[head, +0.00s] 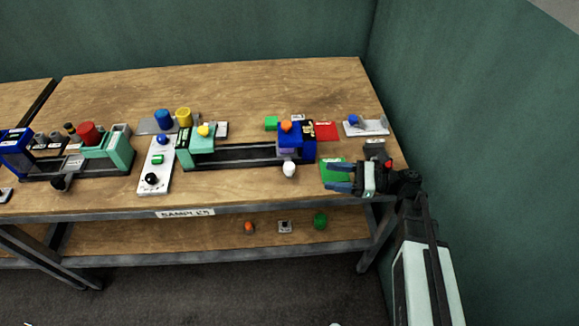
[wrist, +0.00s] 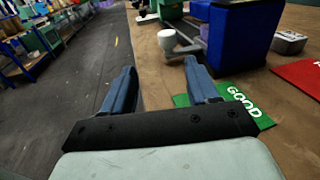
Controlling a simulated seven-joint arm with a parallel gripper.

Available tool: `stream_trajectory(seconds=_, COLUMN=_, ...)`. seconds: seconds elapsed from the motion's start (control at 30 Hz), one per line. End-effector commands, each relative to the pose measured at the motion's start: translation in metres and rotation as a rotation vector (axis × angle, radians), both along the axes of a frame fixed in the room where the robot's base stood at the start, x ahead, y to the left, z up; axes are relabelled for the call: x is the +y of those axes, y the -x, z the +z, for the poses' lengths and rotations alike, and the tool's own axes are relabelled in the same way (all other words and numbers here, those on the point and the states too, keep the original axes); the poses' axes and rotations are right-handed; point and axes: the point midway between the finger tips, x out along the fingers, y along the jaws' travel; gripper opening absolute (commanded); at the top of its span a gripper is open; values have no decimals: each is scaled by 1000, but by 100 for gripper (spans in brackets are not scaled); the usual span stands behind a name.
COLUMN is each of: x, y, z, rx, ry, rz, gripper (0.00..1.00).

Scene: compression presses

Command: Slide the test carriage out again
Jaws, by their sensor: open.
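The right-hand press has a dark rail (head: 243,154) between a teal block (head: 202,148) and a blue block (head: 296,131) with an orange knob on top. A white round knob (head: 289,169) sticks out at the front of the blue block; it seems to be the carriage's handle. The carriage itself is mostly hidden at the blue block. In the wrist view the white knob (wrist: 167,40) and blue block (wrist: 233,38) are ahead, beyond the fingertips. My gripper (head: 336,189) is open and empty, right of the knob and apart from it, near the green mat's front edge.
A green GOOD mat (head: 333,167) lies beside my gripper; a red mat (head: 326,131) lies behind. A white control panel (head: 156,170) stands left. The tabletop's front strip is clear.

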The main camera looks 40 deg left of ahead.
Motion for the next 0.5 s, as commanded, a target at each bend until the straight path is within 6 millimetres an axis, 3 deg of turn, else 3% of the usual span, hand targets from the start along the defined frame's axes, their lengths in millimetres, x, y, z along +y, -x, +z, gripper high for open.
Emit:
stream_trajectory(seconds=0.17, x=4, y=-9, z=-1, rx=49, ry=-1, rz=-33, gripper=59)
stream_trajectory(seconds=0.5, x=37, y=11, z=-1, rx=48, ry=1, rz=-30, gripper=59)
